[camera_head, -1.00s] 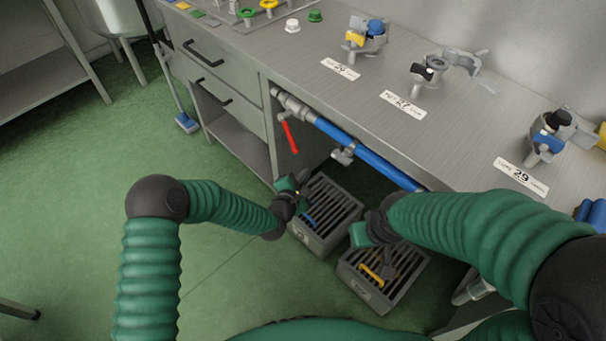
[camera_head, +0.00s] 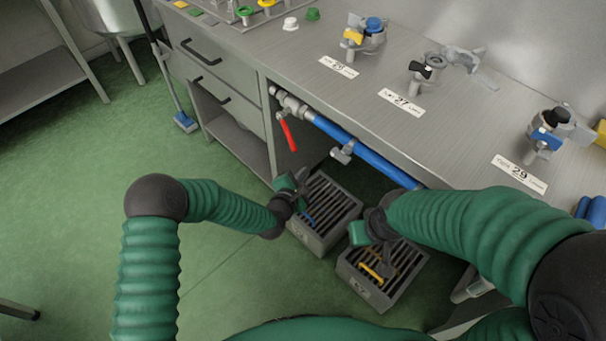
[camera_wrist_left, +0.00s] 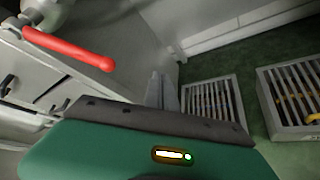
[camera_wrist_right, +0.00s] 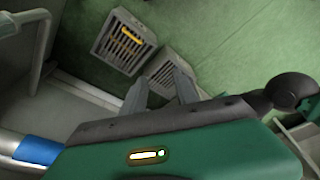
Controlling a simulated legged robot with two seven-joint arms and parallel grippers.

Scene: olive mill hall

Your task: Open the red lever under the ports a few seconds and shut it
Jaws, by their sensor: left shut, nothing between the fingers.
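The red lever (camera_head: 288,135) hangs slanting down from a valve at the left end of the blue pipe (camera_head: 350,146), under the bench edge. It also shows large at the upper left of the left wrist view (camera_wrist_left: 70,48). My left gripper (camera_head: 301,176) is below the lever and apart from it. Its fingers (camera_wrist_left: 164,92) are together with nothing between them, to the right of the lever in the left wrist view. My right gripper (camera_head: 389,262) is low over a floor crate, its fingers (camera_wrist_right: 161,90) apart and empty. The ports (camera_head: 424,68) stand on the bench above.
Two grey slatted crates, one left (camera_head: 309,238) and one right (camera_head: 352,280), stand on the green floor below the pipe. Drawers with black handles (camera_head: 201,52) are left of the lever.

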